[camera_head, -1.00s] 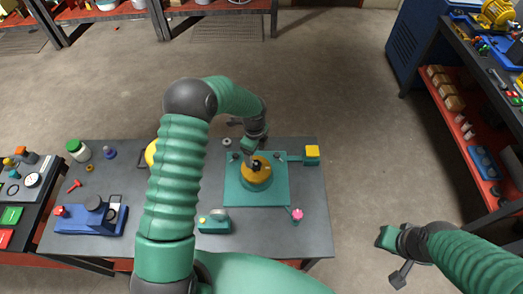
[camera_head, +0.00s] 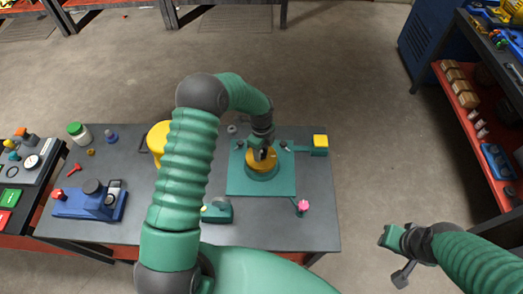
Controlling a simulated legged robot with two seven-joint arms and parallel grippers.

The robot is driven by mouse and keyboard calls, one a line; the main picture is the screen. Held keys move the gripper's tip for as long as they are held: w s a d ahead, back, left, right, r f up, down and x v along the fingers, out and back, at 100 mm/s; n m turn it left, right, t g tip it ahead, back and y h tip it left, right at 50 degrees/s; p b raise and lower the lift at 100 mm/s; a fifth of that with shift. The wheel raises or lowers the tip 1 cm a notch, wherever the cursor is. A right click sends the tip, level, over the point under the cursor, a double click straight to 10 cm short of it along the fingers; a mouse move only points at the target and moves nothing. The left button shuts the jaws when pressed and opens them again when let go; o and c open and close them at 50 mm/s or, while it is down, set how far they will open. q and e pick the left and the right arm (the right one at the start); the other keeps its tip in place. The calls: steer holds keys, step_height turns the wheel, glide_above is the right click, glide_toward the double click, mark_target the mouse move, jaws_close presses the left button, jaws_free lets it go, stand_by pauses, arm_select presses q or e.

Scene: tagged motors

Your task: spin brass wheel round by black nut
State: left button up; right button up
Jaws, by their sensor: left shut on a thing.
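The brass wheel (camera_head: 262,161) lies flat on a round teal base on a teal plate (camera_head: 280,186) at the right half of the table. The black nut (camera_head: 263,154) stands up from the wheel. My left gripper (camera_head: 261,151) reaches down over the wheel from behind and is shut on the black nut. The fingers hide part of the nut and the wheel's far side. My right gripper (camera_head: 393,257) hangs off the table at the lower right, over the floor; its jaws are too unclear to judge.
A yellow block (camera_head: 321,141) and a pink knob (camera_head: 303,205) stick out beside the plate. A blue device (camera_head: 90,203), a green-lidded jar (camera_head: 78,132) and a small teal device (camera_head: 217,211) are on the table (camera_head: 270,234). My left arm covers the table's middle.

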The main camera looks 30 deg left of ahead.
arm_select(q)
steer(key=shift+r+m+p, duration=0.15)
steer(key=shift+m+p, duration=0.2)
steer(key=shift+m, duration=0.35)
steer(key=shift+c, duration=0.2)
steer(key=m+p, duration=0.2)
steer(key=m, duration=0.3)
steer(key=shift+r+m, duration=0.1)
steer(key=shift+m, duration=0.3)
steer(key=m+p, duration=0.1)
steer(key=m, duration=0.4)
steer(key=shift+c, duration=0.2)
steer(key=shift+f+m, duration=0.2)
steer(key=shift+m, duration=0.8)
steer(key=shift+w+f+m, duration=0.1)
steer(key=shift+m, duration=0.3)
steer(key=shift+c, duration=0.3)
steer(key=o, duration=1.4)
